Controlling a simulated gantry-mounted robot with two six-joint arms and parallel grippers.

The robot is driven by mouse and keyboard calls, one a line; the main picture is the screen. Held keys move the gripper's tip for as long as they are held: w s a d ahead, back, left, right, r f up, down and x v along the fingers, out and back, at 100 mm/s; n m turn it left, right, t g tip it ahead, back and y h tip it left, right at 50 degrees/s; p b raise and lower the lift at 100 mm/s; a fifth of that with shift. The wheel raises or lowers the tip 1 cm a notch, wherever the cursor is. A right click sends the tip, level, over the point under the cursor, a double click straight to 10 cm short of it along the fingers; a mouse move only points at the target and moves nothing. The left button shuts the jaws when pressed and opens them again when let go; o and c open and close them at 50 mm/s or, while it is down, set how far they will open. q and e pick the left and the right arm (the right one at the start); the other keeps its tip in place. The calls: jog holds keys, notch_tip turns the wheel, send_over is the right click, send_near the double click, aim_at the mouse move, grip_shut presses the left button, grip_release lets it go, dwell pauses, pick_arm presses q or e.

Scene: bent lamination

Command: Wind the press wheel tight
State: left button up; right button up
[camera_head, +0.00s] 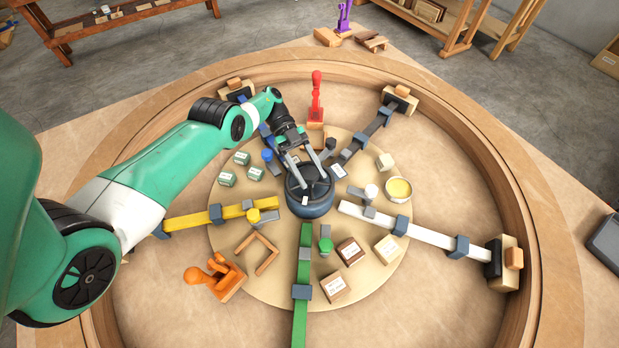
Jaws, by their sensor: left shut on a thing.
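The press wheel appears to be the dark round hub (309,203) at the middle of the round wooden form. My left gripper (310,172) reaches down onto its top from the upper left and is shut on its upper part; the fingers hide some of it. Coloured arms spread out from around the wheel: yellow (222,215), green (304,262), white (400,226), grey (364,135) and a blue one partly behind my arm. The white arm ends in a dark pad with a wooden block (503,262) near the ring. My right gripper is not in view.
A curved wooden ring (533,262) surrounds the hub. A red clamp (316,98) stands behind the wheel.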

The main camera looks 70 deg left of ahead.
aim_at(309, 173)
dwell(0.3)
pick_arm(q)
jog(key=o, duration=1.4)
jog(key=shift+c, duration=0.2)
notch_tip(309, 173, up, 5)
jog(key=p, duration=0.5)
jog(key=shift+s+d+f, duration=0.1)
jog(key=shift+d, duration=0.05)
jog(key=s+d+r+p, duration=0.8)
jog(key=s+d+p, duration=0.1)
jog(key=p, duration=1.8)
jog(key=shift+d, duration=0.65)
jog(key=shift+r, duration=0.1)
